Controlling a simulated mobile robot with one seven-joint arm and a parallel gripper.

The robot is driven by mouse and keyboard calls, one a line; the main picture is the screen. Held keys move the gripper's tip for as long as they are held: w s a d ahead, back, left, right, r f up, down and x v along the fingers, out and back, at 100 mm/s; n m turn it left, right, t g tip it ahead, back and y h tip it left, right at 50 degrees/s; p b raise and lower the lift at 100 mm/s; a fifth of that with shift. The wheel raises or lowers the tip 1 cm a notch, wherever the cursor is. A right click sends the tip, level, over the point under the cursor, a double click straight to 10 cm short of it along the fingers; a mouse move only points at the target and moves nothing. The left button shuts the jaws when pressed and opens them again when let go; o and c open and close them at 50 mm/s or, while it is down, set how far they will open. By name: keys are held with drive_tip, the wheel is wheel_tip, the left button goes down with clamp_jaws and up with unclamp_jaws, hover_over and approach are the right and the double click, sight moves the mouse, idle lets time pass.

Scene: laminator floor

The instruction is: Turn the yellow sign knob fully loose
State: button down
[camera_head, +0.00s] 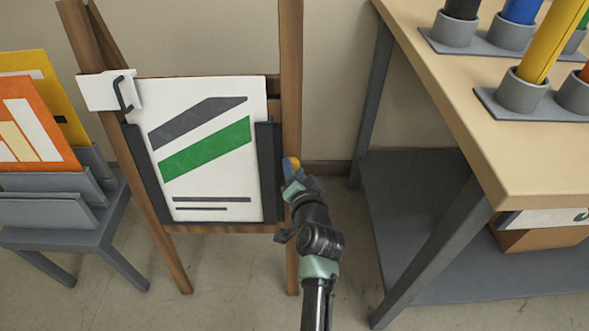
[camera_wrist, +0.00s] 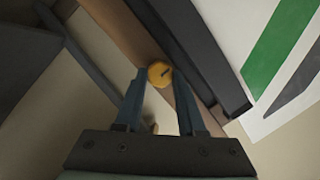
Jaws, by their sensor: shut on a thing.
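The yellow knob (camera_wrist: 160,74) is on the wooden easel leg beside the dark side rail of the sign holder. It shows a small dark mark on its face. My gripper (camera_wrist: 158,84) is shut on the knob, with one blue-grey finger on each side of it. In the head view the knob (camera_head: 293,163) shows just above my gripper (camera_head: 291,178), which partly hides it. The white sign (camera_head: 205,150) with a grey and a green stripe stands upright in the dark holder rails (camera_head: 268,170).
A white clip with a dark handle (camera_head: 112,90) sits at the sign's upper left. A workbench (camera_head: 500,150) with rolls in grey cups stands at right. A rack (camera_head: 60,205) with orange and yellow signs stands at left.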

drive_tip(key=shift+f, duration=0.1)
drive_tip(key=c, duration=0.5)
unclamp_jaws()
drive_tip(key=p+v, duration=0.4)
drive_tip(key=v, duration=0.9)
